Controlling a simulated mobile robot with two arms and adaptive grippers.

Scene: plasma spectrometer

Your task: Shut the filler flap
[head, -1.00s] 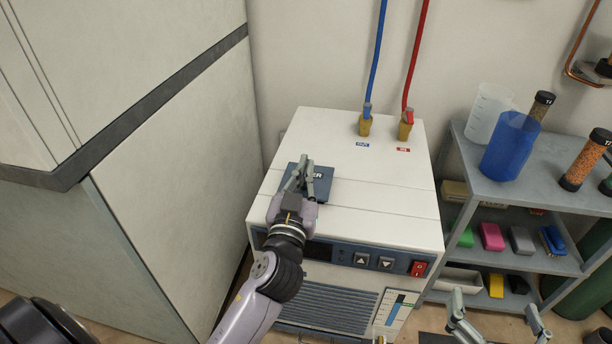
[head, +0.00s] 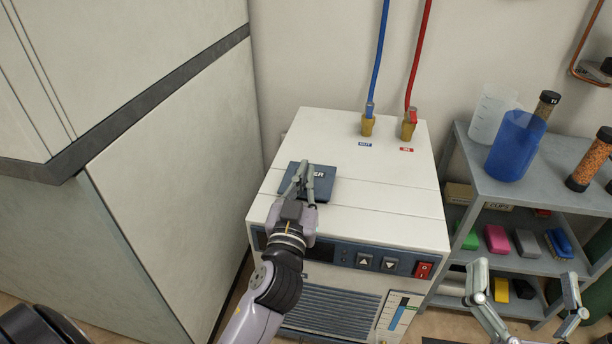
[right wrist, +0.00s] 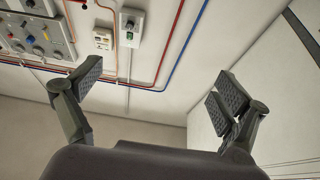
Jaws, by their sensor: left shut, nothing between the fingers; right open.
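The filler flap (head: 321,186) is a dark blue plate with partly hidden white lettering on top of the white chiller unit (head: 390,185). It appears to lie flat against the top. My left gripper (head: 302,169) is shut and empty, its fingertips over the middle of the flap. Whether the tips touch the flap cannot be told. The gripper covers part of the flap and its lettering. My right gripper (head: 523,272) is open and empty at the lower right, in front of the shelf. Its spread fingers also show in the right wrist view (right wrist: 160,95), facing a wall.
A blue hose (head: 379,50) and a red hose (head: 417,55) rise from brass fittings at the back of the unit. A grey shelf (head: 560,200) with a blue beaker (head: 515,146) stands at right. A tall cabinet (head: 165,190) stands close at left.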

